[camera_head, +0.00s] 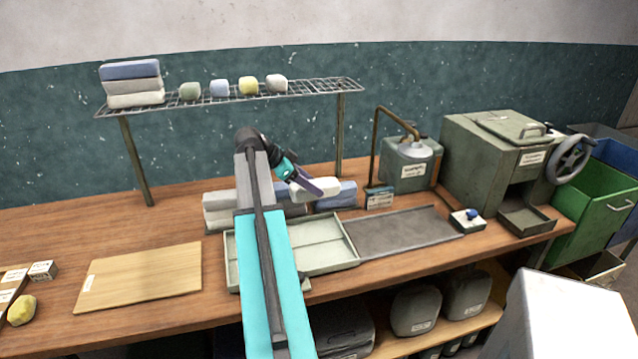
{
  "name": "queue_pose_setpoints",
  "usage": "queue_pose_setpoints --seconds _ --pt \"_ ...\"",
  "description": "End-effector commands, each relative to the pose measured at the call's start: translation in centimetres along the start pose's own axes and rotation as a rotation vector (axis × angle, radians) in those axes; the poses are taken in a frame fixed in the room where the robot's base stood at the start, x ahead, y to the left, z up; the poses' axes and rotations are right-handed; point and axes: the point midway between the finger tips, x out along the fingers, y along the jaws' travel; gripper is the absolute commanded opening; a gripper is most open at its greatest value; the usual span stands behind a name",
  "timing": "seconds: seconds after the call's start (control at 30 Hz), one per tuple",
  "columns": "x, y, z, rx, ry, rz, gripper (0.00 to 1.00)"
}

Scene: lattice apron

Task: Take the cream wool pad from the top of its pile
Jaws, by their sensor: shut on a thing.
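My gripper (307,186), at the end of the teal arm, is shut on a pale cream wool pad (325,185). The pad is over the row of pad piles at the back of the bench; I cannot tell whether it still touches the pile under it. A blue pad pile (343,195) is just right of it. A pale grey-cream pad pile (218,210) is at the left, partly behind my arm. The pile directly below my gripper is mostly hidden.
A wire shelf (320,88) above holds a blue-topped pad stack (132,85) and several small coloured lumps. A pale divided tray (335,258) lies in front of the piles, with a dark mat (400,233) at its right. A wooden board (140,277) lies left. A bent-pipe device (408,165) stands right.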

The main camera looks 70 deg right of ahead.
Motion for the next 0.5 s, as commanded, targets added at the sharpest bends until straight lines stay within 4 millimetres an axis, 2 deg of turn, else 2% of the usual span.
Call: queue_pose_setpoints --seconds 0.2,0.5 --pt "-1.02 1.08 0.86 0.000 0.000 -0.001 0.24" --pt "-1.22 1.22 0.93 0.000 0.000 0.000 0.24"
